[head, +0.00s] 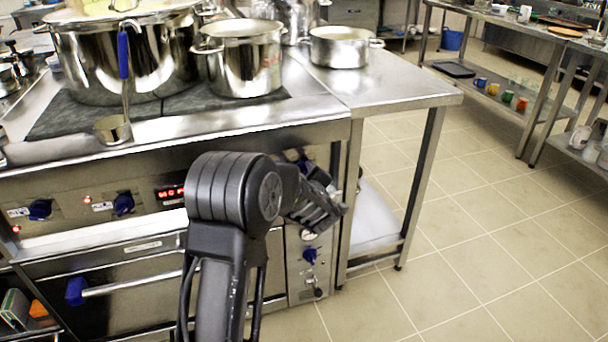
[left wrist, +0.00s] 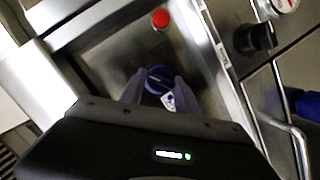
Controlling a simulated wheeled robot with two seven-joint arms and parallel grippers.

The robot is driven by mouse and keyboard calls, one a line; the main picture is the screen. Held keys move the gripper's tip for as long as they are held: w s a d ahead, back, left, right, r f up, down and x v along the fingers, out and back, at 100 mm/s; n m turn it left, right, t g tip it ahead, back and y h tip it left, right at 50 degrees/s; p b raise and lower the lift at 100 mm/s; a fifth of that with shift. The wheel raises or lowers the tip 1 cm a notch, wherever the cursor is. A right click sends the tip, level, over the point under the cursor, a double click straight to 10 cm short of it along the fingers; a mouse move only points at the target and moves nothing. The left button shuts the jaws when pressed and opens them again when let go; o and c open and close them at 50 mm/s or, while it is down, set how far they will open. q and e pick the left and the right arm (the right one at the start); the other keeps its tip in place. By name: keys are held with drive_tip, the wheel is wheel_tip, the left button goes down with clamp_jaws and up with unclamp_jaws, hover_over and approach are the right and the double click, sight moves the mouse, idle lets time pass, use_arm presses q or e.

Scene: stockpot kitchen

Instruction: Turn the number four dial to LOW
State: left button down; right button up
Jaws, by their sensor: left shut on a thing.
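My left gripper (head: 316,206) is at the right end of the stove's front panel. In the left wrist view its two fingers (left wrist: 159,92) are closed on either side of a round blue dial (left wrist: 157,76), which I take to be the number four dial. A small white label (left wrist: 170,102) shows beside the dial, but I cannot read it. The dial's pointer setting is not clear. In the head view my arm and gripper hide most of this part of the panel. My right gripper is not in view.
Two more blue dials, one far left (head: 40,209) and one beside it (head: 123,204), sit on the panel. A red display (head: 171,192) is right of them. Steel pots (head: 242,62) stand above. Floor at right is clear.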

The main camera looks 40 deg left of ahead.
use_arm(q)
drive_tip(key=shift+r+p, duration=0.15)
drive_tip(key=shift+p, duration=0.35)
drive_tip(key=m+g+p, duration=0.1)
drive_tip(key=m+p, duration=0.1)
drive_tip(key=p, duration=0.2)
drive_tip(key=m+g+y+p, duration=0.1)
drive_tip(key=m+p, duration=0.1)
drive_tip(key=p, duration=0.2)
drive_tip(key=m+p, duration=0.1)
drive_tip(key=p, duration=0.3)
drive_tip(key=shift+w+d+r+m+g, duration=0.2)
drive_tip(key=shift+w+m+g, duration=0.05)
drive_tip(key=shift+m+g, duration=0.15)
drive_tip(key=shift+w+f+m+g+y+p, duration=0.1)
drive_tip(key=shift+f+m+g+y+p, duration=0.15)
drive_tip(key=shift+m+g+y+p, duration=0.6)
drive_tip(key=shift+m+t+h+p, duration=0.25)
drive_tip(key=shift+t+p, duration=0.1)
drive_tip(key=c, duration=0.9)
unclamp_jaws()
drive_tip(key=shift+d, duration=0.1)
drive_tip(key=v, duration=0.7)
drive_tip(key=shift+d, duration=0.3)
